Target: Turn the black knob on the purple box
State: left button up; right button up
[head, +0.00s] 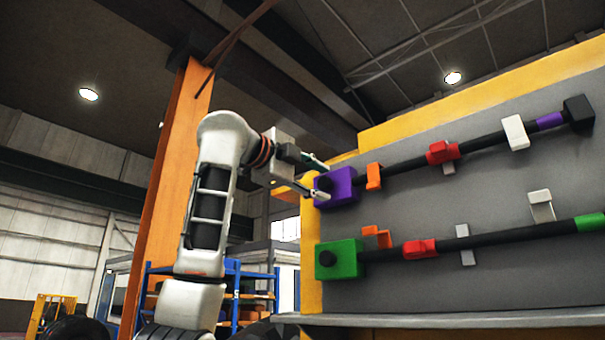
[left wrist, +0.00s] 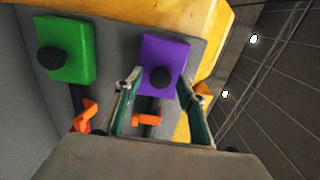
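The purple box (head: 341,187) is mounted at the left end of the upper black bar on the grey panel. Its black knob (head: 323,184) faces left in the head view. In the left wrist view, the purple box (left wrist: 165,66) and its round black knob (left wrist: 160,79) lie between the spread fingers. My left gripper (head: 318,178) is open and close to the box, with one finger on each side of the knob in the picture. I cannot tell whether the fingers touch it. My right gripper is in neither view.
A green box (head: 339,259) with a black knob (head: 326,258) sits below on a second bar. Orange (head: 374,176), red (head: 442,152) and white (head: 515,132) brackets hold the bars. A ledge (head: 440,319) runs under the panel. An orange column (head: 172,170) stands behind my left arm.

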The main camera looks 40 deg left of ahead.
pick_arm(q)
jog(key=s, duration=1.1)
jog(key=shift+a, duration=0.45)
